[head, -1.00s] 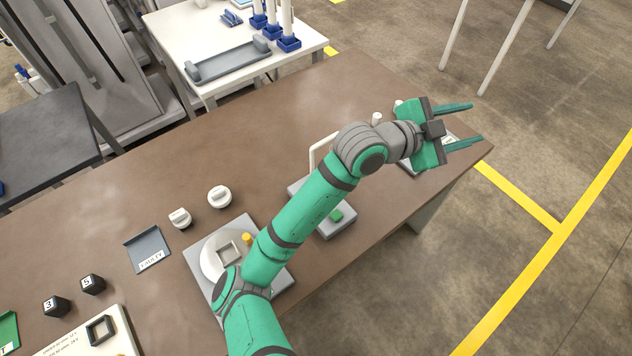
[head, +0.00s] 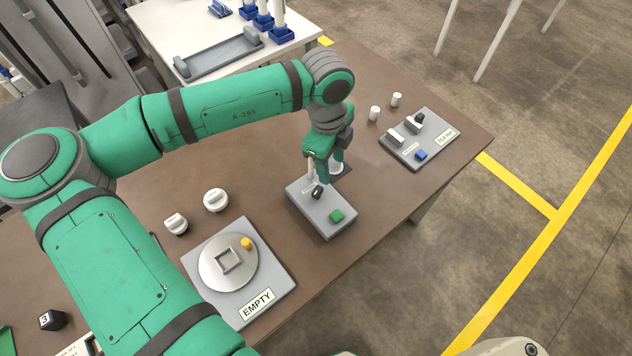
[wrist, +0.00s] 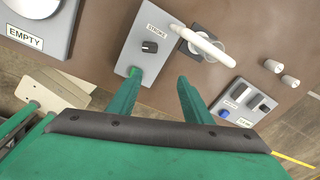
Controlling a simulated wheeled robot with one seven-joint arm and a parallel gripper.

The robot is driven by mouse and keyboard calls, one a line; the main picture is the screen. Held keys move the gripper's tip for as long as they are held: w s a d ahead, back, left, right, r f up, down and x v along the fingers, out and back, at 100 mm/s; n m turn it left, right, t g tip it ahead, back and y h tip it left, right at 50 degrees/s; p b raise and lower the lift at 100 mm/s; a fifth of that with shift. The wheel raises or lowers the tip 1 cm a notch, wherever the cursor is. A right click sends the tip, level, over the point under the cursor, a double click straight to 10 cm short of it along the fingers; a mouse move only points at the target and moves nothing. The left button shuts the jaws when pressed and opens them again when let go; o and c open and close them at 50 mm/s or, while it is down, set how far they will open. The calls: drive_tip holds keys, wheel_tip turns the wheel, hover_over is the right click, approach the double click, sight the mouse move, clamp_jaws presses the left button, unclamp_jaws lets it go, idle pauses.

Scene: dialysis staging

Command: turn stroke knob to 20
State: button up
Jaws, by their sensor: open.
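The stroke knob (head: 317,192) is a small black knob on a grey box (head: 325,222) with a green button (head: 337,216). In the wrist view the knob (wrist: 149,46) sits below a "STROKE" label (wrist: 155,31); the scale numbers are too small to read, so I cannot tell its setting. My gripper (head: 325,172) points down over the far part of the box, close to the knob in the head view. In the wrist view my gripper (wrist: 158,80) is open and empty, its fingers apart and the knob beyond their tips, not between them.
A white handle (wrist: 198,42) rises beside the box. A grey panel (head: 428,158) with switches stands to the right, near two white cylinders (head: 374,113). A round-plate device (head: 213,262) marked "EMPTY" and two white knobs (head: 215,200) lie left. The table's front edge is close.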

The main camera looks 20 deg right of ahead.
sight(318, 189)
drive_tip(key=shift+y, duration=0.5)
drive_tip(key=a+f, duration=0.1)
drive_tip(key=f, duration=0.2)
drive_tip(key=a+f, duration=0.1)
drive_tip(key=f, duration=0.2)
drive_tip(key=a+f, duration=0.1)
drive_tip(key=f, duration=0.2)
drive_tip(key=shift+w+a, duration=0.15)
drive_tip(key=shift+w, duration=0.15)
drive_tip(key=shift+f, duration=0.8)
drive_tip(key=shift+w, duration=0.1)
drive_tip(key=c, duration=1.1)
